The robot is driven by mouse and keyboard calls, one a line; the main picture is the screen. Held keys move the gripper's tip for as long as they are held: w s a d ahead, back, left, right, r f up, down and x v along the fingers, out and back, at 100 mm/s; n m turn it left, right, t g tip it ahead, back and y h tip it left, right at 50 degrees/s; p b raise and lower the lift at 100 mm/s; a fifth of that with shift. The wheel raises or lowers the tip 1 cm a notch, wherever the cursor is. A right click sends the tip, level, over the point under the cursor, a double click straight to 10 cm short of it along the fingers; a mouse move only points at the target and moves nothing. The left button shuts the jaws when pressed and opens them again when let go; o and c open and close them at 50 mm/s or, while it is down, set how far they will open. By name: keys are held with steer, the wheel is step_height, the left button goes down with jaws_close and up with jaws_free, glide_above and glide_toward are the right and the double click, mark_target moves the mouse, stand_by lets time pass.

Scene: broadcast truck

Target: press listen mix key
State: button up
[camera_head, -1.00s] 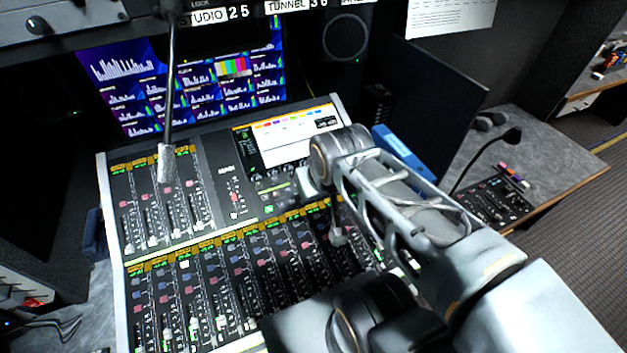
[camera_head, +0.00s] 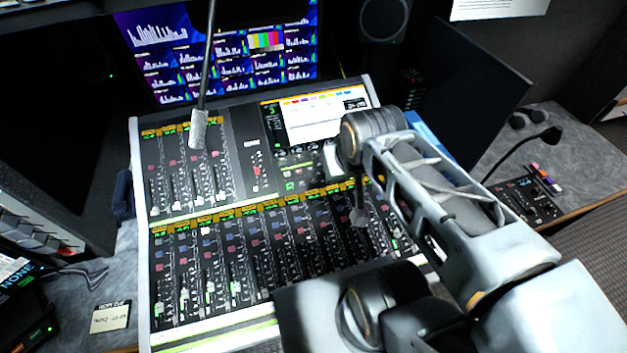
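The mixing console (camera_head: 240,170) stands in the middle, with rows of faders, small keys and lit green displays. A tilted touchscreen (camera_head: 315,120) is at its upper right. I cannot read any key label, so I cannot tell which is the listen mix key. My arm reaches in from the lower right. My gripper (camera_head: 358,216) hangs down over the right part of the console, below the touchscreen. It is too small to tell whether its fingers are open or shut, or whether it touches the surface. My arm hides part of the console's right side.
Behind are a meter monitor (camera_head: 220,55) and a speaker (camera_head: 384,18). A dark panel (camera_head: 470,85) stands right. A second gooseneck (camera_head: 525,150) rises by a small key panel (camera_head: 530,200) on the right desk.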

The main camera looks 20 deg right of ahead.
jaws_close()
stand_by(1.4)
